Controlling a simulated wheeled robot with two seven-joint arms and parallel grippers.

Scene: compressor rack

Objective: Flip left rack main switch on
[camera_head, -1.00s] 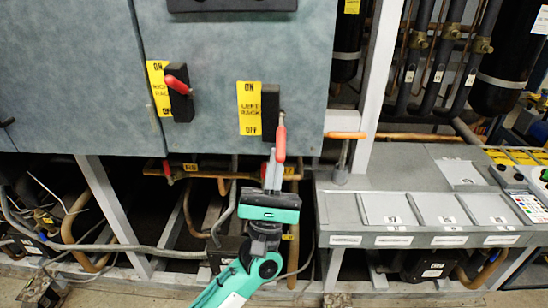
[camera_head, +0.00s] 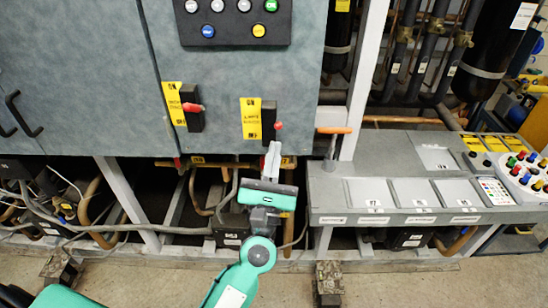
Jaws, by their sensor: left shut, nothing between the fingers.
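The left rack main switch is a black box (camera_head: 268,116) on the grey cabinet, beside a yellow label (camera_head: 251,119) marked ON at the top and OFF at the bottom. Its red handle (camera_head: 279,126) shows as a short stub at the box's lower right and seems to stick outward. My left gripper (camera_head: 273,146) is shut and empty, its fingertips just below the handle. I cannot tell whether they touch it. My right gripper is not in view.
The right rack switch (camera_head: 192,107), with a red handle, is to the left. A button panel (camera_head: 234,20) is above. A grey bench (camera_head: 400,180) with a control panel stands at the right. An orange-handled lever (camera_head: 333,131) is close to the right of my gripper.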

